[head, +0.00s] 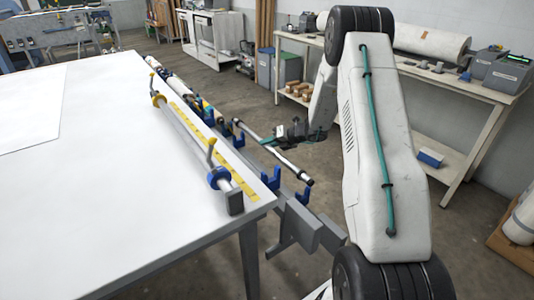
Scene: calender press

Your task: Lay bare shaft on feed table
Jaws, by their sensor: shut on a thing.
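The fingertips are small and partly hidden. I cannot tell whether the shaft touches the cradles.
A bar with yellow and blue collars (186,130) lies along the table's right side, beside a yellow ruled strip (215,135). Another rod (181,79) lies farther back along the edge. A bench (455,86) with a white roll stands behind my arm.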

